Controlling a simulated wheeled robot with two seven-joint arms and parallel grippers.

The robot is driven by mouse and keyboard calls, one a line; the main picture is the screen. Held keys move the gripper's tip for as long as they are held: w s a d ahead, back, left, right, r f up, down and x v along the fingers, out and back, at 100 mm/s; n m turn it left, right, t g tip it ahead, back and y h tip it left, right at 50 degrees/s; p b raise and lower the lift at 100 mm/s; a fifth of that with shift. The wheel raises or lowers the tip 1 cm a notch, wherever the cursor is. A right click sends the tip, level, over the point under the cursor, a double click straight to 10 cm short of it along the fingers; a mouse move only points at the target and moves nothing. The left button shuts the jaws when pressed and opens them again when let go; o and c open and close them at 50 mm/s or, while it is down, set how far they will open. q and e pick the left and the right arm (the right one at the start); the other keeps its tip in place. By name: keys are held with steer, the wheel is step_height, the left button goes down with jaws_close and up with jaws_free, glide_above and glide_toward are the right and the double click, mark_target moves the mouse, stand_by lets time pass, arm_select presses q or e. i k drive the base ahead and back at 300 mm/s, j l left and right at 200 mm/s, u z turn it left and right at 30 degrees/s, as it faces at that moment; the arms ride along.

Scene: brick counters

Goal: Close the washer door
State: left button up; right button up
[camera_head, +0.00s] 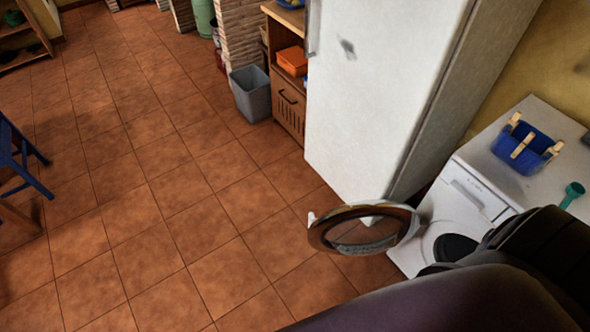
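The white washer (472,197) stands at the right, partly hidden by a dark arm part of mine in the lower right. Its round door (365,240), with a brown and silver rim and a glass middle, stands open. It sticks out to the left from the washer's front over the tiled floor. A small white latch piece shows at the door's far left edge. The dark round drum opening (454,248) shows in part beside my arm. Neither gripper's fingertips can be seen, and nothing of mine is seen touching the door.
A tall white fridge (375,90) stands just behind the door. A blue basket with clothespins (525,150) and a teal scoop (573,192) sit on the washer. A grey bin (251,93) stands by a wooden cabinet. A blue chair (20,160) is at far left. The tiled floor between is clear.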

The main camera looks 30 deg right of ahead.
mark_target(413, 227)
steer(key=i+j+u, duration=0.15)
steer(key=i, duration=0.35)
steer(key=i+j+u, duration=0.2)
steer(key=i, duration=0.35)
steer(key=i+z, duration=0.25)
steer(key=z, duration=0.15)
steer(key=i+z, duration=0.35)
steer(key=i+j+z, duration=0.15)
steer(key=z, duration=0.25)
steer(key=i+j+z, duration=0.2)
steer(key=z, duration=0.2)
steer(key=i+z, duration=0.15)
steer(key=z, duration=0.3)
steer(key=i+j+z, duration=0.1)
steer(key=z, duration=0.3)
steer(key=i+j+z, duration=0.1)
steer(key=z, duration=0.35)
steer(key=i+j+z, duration=0.1)
steer(key=z, duration=0.35)
steer(key=j+z, duration=0.25)
steer(key=z, duration=0.2)
steer(key=j+z, duration=0.2)
steer(key=z, duration=0.2)
steer(key=i+j+z, duration=0.1)
steer(key=j+z, duration=0.8)
steer(key=i, duration=0.05)
